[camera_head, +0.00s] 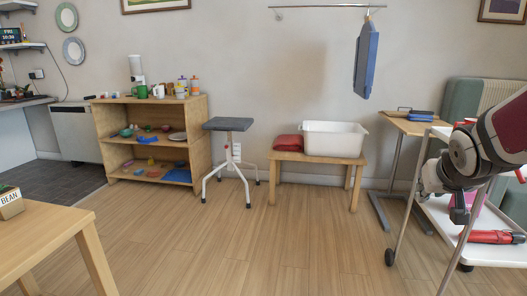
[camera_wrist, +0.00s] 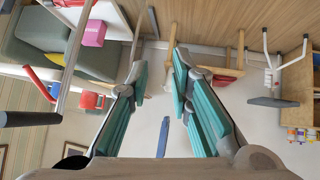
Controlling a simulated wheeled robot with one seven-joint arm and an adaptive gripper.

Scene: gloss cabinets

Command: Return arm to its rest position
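My arm (camera_head: 500,130) comes in from the right edge of the head view, folded close over a white cart. Its grey end hangs over the cart's left side. In the wrist view my gripper (camera_wrist: 160,72) shows two fingers with teal pads. They stand apart with a gap between them, and nothing is held. The fingertips are not clear in the head view.
The white cart (camera_head: 480,248) stands at right with a red tool (camera_head: 496,237) on its shelf. A wooden bench (camera_head: 318,158) holds a white tub (camera_head: 334,138) and red cushion (camera_head: 288,142). A stool (camera_head: 228,125) and shelf unit (camera_head: 200,140) stand left. The middle floor is clear.

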